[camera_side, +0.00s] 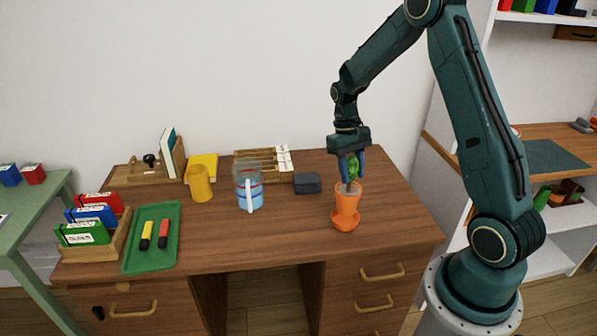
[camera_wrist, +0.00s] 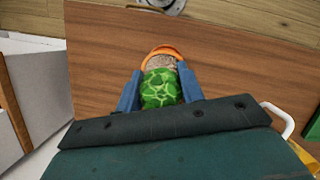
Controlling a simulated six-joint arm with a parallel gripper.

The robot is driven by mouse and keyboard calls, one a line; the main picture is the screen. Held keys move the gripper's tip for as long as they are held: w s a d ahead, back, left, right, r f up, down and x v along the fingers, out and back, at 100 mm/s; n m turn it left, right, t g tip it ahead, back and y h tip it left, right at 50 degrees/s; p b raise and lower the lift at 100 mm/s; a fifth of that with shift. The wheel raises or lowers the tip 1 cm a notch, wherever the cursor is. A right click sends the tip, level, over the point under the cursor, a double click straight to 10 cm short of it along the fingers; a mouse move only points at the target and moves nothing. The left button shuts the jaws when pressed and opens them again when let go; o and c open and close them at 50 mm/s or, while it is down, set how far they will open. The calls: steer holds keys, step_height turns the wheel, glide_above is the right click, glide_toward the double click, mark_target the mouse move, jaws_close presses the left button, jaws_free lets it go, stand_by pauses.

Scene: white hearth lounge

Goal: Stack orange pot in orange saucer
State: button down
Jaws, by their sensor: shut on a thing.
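The orange pot (camera_side: 347,200) is upright at the right part of the desk, with a green patterned plant (camera_side: 352,168) standing out of its top. The orange saucer (camera_side: 345,224) is directly below the pot; I cannot tell whether the pot's base touches it or is just above it. My gripper (camera_side: 352,174) points down and is shut on the plant of the pot, a blue finger on each side. In the wrist view the green plant (camera_wrist: 160,88) sits between the fingers (camera_wrist: 160,86), and part of the pot's orange rim (camera_wrist: 163,50) shows beyond. The saucer is hidden there.
A dark grey block (camera_side: 307,183) and a clear jug (camera_side: 248,188) with blue contents stand left of the pot. The desk's front right is clear.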

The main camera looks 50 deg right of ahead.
mark_target(351, 181)
steer(key=shift+f, duration=2.15)
steer(key=c, duration=0.9)
jaws_free()
steer(key=v, duration=1.2)
steer(key=shift+r, duration=0.35)
